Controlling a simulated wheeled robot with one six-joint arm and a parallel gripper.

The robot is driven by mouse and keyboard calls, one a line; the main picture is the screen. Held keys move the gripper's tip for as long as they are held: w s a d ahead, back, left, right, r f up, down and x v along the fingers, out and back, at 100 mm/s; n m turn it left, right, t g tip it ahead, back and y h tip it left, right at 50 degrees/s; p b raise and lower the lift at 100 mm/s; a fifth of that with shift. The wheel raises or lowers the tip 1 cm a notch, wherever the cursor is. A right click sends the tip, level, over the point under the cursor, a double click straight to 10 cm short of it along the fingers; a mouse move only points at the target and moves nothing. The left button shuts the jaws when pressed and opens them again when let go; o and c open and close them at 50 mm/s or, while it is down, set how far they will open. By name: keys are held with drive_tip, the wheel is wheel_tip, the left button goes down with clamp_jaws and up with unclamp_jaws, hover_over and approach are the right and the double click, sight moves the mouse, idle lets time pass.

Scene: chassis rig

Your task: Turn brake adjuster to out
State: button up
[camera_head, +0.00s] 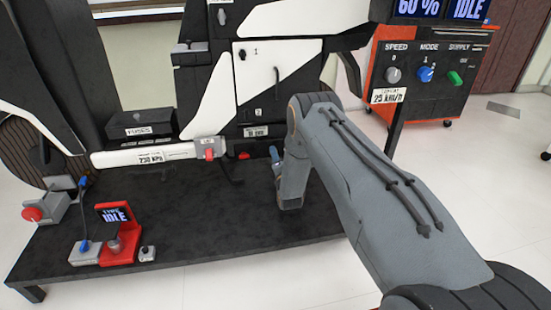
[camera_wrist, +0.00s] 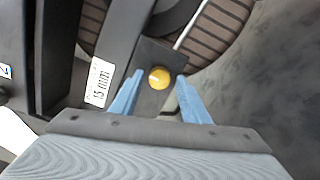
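In the wrist view a round yellow knob (camera_wrist: 159,77) sits on a dark bracket beside a label reading 15 mm (camera_wrist: 98,82). It looks like the brake adjuster, though no name on it is readable. My gripper (camera_wrist: 160,75) is open, with one blue finger on each side of the knob. I see gaps between the fingers and the knob; I cannot tell how far above it the tips are. In the head view my arm points down at the right end of the black platform, and the knob is hidden there.
A striped brown wheel (camera_wrist: 218,30) lies just behind the knob. In the head view the black platform (camera_head: 200,225) carries a white bar (camera_head: 125,157), a red stand with an IDLE display (camera_head: 117,215) and a fuse box (camera_head: 140,124). An orange control cart (camera_head: 455,80) stands at right.

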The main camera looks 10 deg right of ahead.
drive_tip(key=shift+s, duration=0.1)
drive_tip(key=s+p, duration=0.2)
drive_tip(key=s, duration=0.5)
drive_tip(key=shift+s+p, duration=0.3)
idle(0.3)
